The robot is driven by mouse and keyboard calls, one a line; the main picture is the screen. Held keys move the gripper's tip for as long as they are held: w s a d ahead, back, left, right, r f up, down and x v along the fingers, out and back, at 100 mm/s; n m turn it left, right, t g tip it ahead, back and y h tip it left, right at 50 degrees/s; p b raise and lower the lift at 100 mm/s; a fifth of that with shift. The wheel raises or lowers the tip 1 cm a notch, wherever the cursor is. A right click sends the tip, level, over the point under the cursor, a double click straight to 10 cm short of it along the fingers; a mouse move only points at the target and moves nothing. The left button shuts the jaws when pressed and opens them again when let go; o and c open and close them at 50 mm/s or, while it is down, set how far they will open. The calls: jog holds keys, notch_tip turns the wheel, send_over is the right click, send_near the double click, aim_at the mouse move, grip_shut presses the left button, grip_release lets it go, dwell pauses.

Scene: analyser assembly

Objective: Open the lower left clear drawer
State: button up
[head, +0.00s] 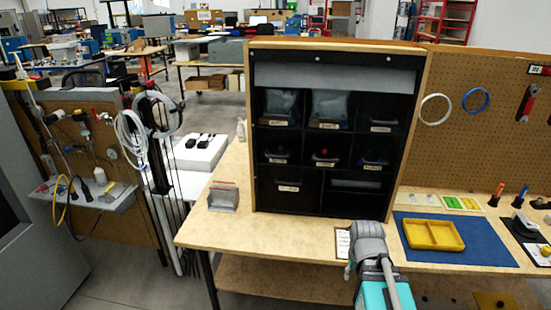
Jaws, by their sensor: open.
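A black cabinet (311,200) with a light wood frame stands on the workbench, with small bins in rows. The bottom-left compartment is a wide dark front (290,200) with a pale label near its top; it looks shut, though whether it is clear is hard to tell. Above it, the left bin of the middle row (277,155) is small and see-through with a label, and sits in its slot. My arm rises from the bottom edge with a grey joint in front of the bench, to the right of the cabinet's lower middle. My gripper's fingers do not show.
To the right, a yellow tray (432,248) lies on a blue mat (415,262). A pegboard (480,125) holds two rings and a red tool. A small grey holder (223,199) stands left of the cabinet. The bench front before the cabinet is mostly clear.

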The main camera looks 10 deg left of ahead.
jog(key=w+a+n+t+h+b, duration=0.15)
jog(key=w+n+t, duration=0.25)
jog(key=w, duration=0.6)
jog(key=n+t+y+b, duration=0.6)
jog(key=n+t+y, duration=0.3)
jog(key=n+t, duration=0.65)
send_near(277, 156)
jog(key=s+d+n+g, duration=0.2)
jog(key=s, duration=0.1)
jog(key=shift+s+a+r+n, duration=0.2)
jog(key=shift+a+r+n, duration=0.1)
jog(key=shift+n, duration=0.05)
jog(key=shift+w, duration=0.15)
jog(key=p+x, duration=0.2)
jog(key=x, duration=1.1)
jog(key=shift+w, duration=0.3)
jog(key=shift+c, duration=0.3)
grip_shut()
